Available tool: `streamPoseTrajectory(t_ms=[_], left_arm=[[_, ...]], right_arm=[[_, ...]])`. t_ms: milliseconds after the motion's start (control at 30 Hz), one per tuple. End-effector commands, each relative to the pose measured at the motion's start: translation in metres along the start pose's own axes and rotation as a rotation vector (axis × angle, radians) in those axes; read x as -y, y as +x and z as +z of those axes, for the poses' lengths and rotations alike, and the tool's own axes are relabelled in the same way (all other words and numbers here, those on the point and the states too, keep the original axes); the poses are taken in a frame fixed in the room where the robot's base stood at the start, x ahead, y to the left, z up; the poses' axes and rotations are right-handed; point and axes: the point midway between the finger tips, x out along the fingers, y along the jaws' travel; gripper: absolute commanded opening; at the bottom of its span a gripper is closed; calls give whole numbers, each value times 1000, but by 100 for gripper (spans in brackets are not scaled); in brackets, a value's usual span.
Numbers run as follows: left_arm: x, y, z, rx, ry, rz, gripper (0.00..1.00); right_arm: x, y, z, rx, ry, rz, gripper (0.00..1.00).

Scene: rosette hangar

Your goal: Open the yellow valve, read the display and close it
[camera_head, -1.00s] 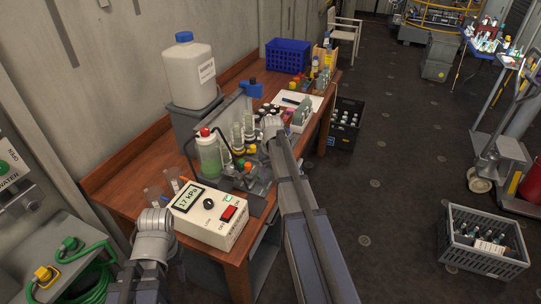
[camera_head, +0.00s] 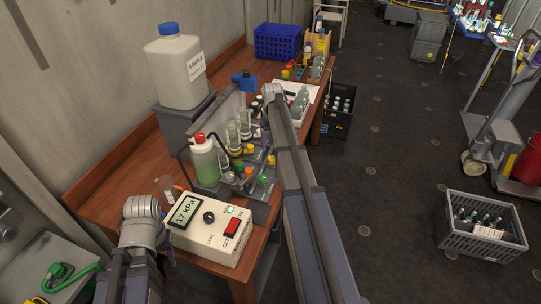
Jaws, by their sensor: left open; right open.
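The cream box (camera_head: 208,235) on the wooden table has a display (camera_head: 186,211) that reads 17 kPa, a black knob and a red switch. Behind it, a grey rig carries small coloured valve knobs: a yellow one (camera_head: 270,160), an orange one (camera_head: 249,172) and a green one (camera_head: 263,180). The knobs are too small to tell how they are turned. My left gripper (camera_head: 142,206) is left of the cream box, open, its fingers mostly hidden. My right gripper (camera_head: 271,91) is beyond the rig, near the bottles, open; its fingertips are hard to make out.
A green-liquid bottle (camera_head: 205,162) and several clear tubes stand on the rig. A white sample canister (camera_head: 178,72) sits on a grey block behind. A blue crate (camera_head: 279,41) and a bottle tray (camera_head: 291,116) are farther back. Open floor lies right of the table (camera_head: 88,208).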

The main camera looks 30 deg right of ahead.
Motion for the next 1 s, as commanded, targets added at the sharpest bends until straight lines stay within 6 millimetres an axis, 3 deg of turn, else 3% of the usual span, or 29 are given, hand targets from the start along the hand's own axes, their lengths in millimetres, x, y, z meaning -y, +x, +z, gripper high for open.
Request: streamPoseTrajectory(t_ms=[633,1000], left_arm=[[-7,70,-4,0,-1,0,50],[-7,76,-5,0,-1,0,50]], right_arm=[[0,71,0,0,0,0,72],[0,76,0,0,0,0,72]])
